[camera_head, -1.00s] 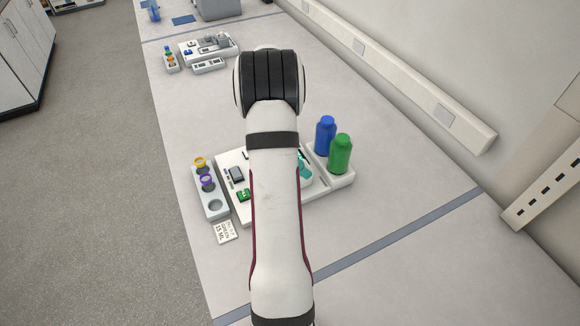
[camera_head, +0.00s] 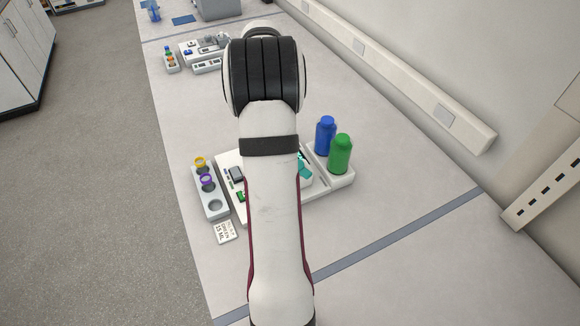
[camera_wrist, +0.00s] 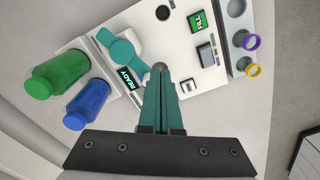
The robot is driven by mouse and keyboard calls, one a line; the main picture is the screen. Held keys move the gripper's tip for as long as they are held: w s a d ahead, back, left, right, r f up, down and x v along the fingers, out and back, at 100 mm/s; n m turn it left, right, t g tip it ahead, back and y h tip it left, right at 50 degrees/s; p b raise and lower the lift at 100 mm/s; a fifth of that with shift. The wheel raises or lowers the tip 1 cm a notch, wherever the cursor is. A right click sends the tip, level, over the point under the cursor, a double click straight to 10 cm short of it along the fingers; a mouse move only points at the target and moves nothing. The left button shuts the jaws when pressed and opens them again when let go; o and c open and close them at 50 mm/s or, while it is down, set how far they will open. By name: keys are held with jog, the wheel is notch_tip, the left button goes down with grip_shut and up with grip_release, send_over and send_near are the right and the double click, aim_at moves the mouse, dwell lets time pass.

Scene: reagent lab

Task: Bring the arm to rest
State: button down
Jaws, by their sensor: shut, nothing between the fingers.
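My gripper (camera_wrist: 160,72) shows in the wrist view with its teal fingers together and nothing between them. It is above a white bench device (camera_wrist: 200,87) that has a teal part (camera_wrist: 122,50), a screen reading READY and a green FILL button. In the head view my arm covers the middle of this device, and the gripper itself is hidden.
A blue bottle (camera_head: 325,136) and a green bottle (camera_head: 340,154) stand at the device's right. A rack (camera_head: 213,207) with yellow-ringed and purple-ringed vials is at its left, beside a label card (camera_head: 225,232). Another device (camera_head: 207,47) sits farther back. The right bench is clear.

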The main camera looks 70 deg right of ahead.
jog(key=shift+a+r, duration=0.1)
dwell(0.3)
jog(key=w+a+r+n, duration=0.1)
jog(key=w+a+r, duration=0.15)
jog(key=a, duration=0.55)
jog(key=w+a+r+n, duration=0.2)
jog(key=a+r, duration=0.1)
jog(key=a, duration=0.5)
jog(key=w+a+r+n, duration=0.1)
jog(key=w+a+r, duration=0.15)
jog(key=a, duration=0.65)
jog(key=s+a+f+n+y, duration=0.1)
jog(key=s+a+n, duration=0.1)
jog(key=s+a, duration=0.4)
jog(key=s+a+f+n, duration=0.1)
jog(key=s+a+n, duration=0.2)
jog(key=s+a, duration=0.4)
jog(key=a, duration=0.6)
jog(key=shift+s+a+y, duration=0.15)
jog(key=shift+a+y, duration=0.1)
jog(key=shift+y, duration=0.15)
